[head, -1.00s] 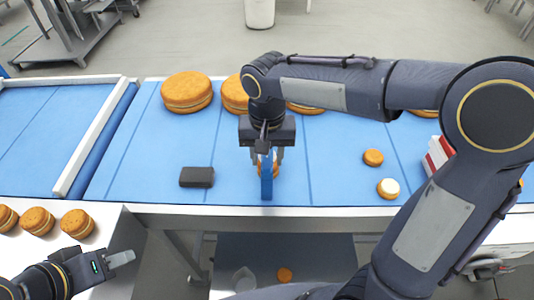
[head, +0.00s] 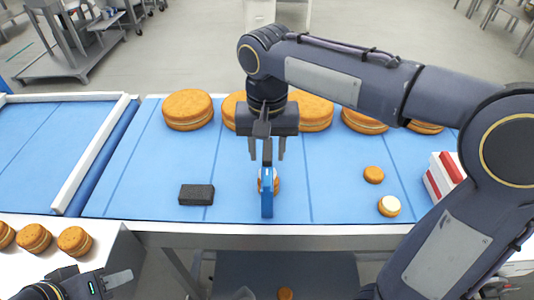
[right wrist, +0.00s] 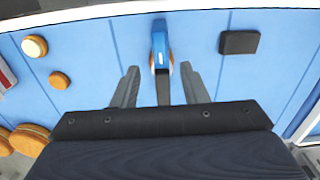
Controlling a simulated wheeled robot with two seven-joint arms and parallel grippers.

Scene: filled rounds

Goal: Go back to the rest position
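My right gripper (head: 267,156) is above the blue belt, its two fingers apart. In the right wrist view (right wrist: 158,90) the fingers stand clear on both sides of a dark handle-like piece. That piece leads to a narrow blue object (head: 267,195), also in the right wrist view (right wrist: 160,42).
Large filled rounds (head: 188,110) line the belt's back. A dark block (head: 196,195) lies left of the blue object. A small round (head: 373,175) and a cream-topped one (head: 389,206) lie right, near a red-and-white box (head: 440,176). Several rounds (head: 75,241) sit on the white surface at left.

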